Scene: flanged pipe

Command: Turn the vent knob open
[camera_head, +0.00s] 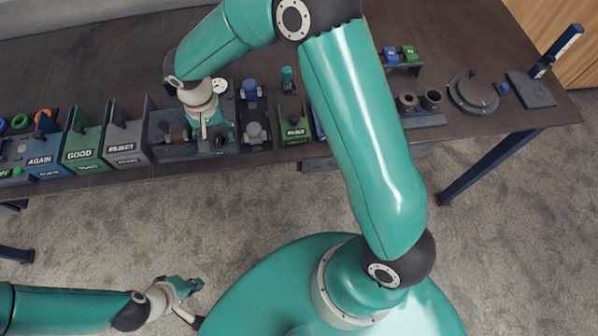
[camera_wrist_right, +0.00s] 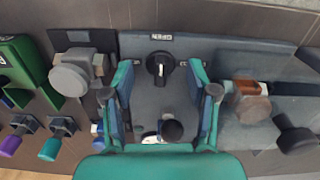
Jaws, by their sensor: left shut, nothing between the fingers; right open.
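The vent knob (camera_wrist_right: 160,66) is black and round with a white pointer mark, set on a grey panel (camera_wrist_right: 175,95) near a small white label (camera_wrist_right: 160,37). Its pointer runs roughly up and down in the right wrist view. My right gripper (camera_wrist_right: 160,78) is open, with one finger on each side of the knob and visible gaps. In the head view my right gripper (camera_head: 205,132) points down over the grey station. A small black ball (camera_wrist_right: 172,130) lies nearer my palm. My left gripper (camera_head: 190,300) is shut and empty, low in the head view, away from the bench.
A grey fitting with a brown part (camera_wrist_right: 250,100) stands right of the fingers in the wrist view. A grey round fitting (camera_wrist_right: 75,75) and a green box (camera_wrist_right: 22,68) stand left. Labelled bins (camera_head: 85,145) line the bench front.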

